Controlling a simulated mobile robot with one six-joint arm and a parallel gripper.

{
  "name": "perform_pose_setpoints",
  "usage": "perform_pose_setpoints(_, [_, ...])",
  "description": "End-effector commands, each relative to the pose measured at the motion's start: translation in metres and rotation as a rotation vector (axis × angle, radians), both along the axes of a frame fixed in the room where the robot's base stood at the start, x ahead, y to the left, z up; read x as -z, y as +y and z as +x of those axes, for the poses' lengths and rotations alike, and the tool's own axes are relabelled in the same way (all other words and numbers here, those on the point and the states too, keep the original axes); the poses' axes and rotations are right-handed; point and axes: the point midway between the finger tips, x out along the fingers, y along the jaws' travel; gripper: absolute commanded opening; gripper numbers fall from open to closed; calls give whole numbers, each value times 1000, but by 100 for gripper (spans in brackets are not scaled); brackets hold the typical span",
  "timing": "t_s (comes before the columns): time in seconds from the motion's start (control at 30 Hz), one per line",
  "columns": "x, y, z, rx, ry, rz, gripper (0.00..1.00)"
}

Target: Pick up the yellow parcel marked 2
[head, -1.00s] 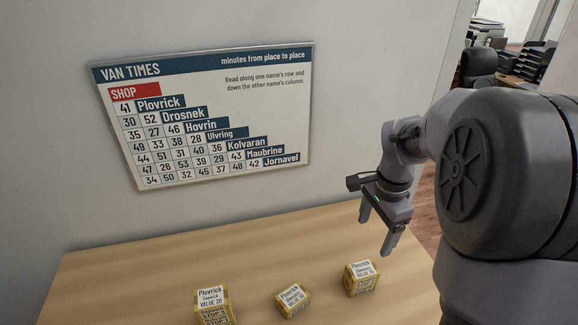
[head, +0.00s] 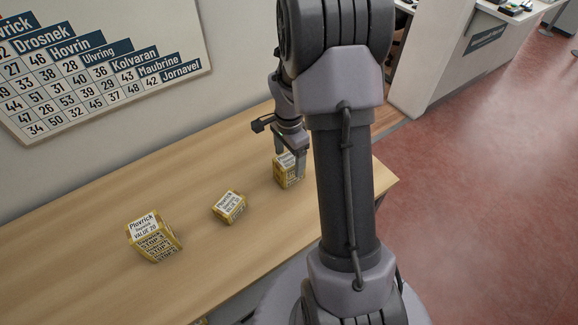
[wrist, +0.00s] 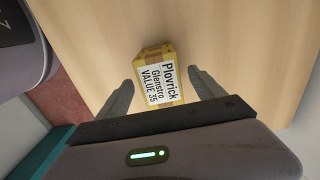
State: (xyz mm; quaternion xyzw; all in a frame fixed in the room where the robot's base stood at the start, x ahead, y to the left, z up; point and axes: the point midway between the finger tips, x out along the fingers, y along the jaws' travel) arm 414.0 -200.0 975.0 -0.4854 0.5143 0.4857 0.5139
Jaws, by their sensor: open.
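Three yellow parcels with white labels stand on the wooden counter. No plain "2" mark is readable on any of them. The left parcel (head: 152,238) reads Plovrick, VALUE 20, with STOP lines on its side. The middle parcel (head: 230,207) is smaller and its label is too small to read fully. The right parcel (head: 287,171) is partly hidden by my gripper (head: 290,163). In the wrist view, a parcel (wrist: 156,80) reads Plovrick, Glenstro, VALUE 35. My open gripper (wrist: 162,84) has one finger on each side of it, with gaps visible.
The wooden counter (head: 100,225) has clear room between the parcels, and its right end is close to the right parcel. A wall board (head: 95,65) of van times hangs behind. A white desk (head: 440,60) stands beyond, with open red floor (head: 480,200) at right.

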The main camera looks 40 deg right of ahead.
Motion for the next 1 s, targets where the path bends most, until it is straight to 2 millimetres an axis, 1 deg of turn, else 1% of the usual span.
perform_pose_setpoints(0.03, [11, 0, 0, 0, 2, 1, 78])
perform_pose_setpoints(0.07, [13, 0, 0, 0, 0, 0, 78])
perform_pose_setpoints(0.23, [11, 0, 0, 0, -1, 0, 78])
perform_pose_setpoints(0.27, [11, 0, 0, 0, -1, 0, 74])
perform_pose_setpoints(0.3, [11, 0, 0, 0, -1, 0, 66])
perform_pose_setpoints(0.47, [11, 0, 0, 0, -1, 0, 35])
perform_pose_setpoints(0.6, [11, 0, 0, 0, -1, 0, 8])
perform_pose_setpoints(0.63, [11, 0, 0, 0, -1, 0, 5])
perform_pose_setpoints(0.87, [9, 0, 0, 0, -2, 0, 6])
perform_pose_setpoints(1.0, [-3, 0, 0, 1, -2, 0, 6])
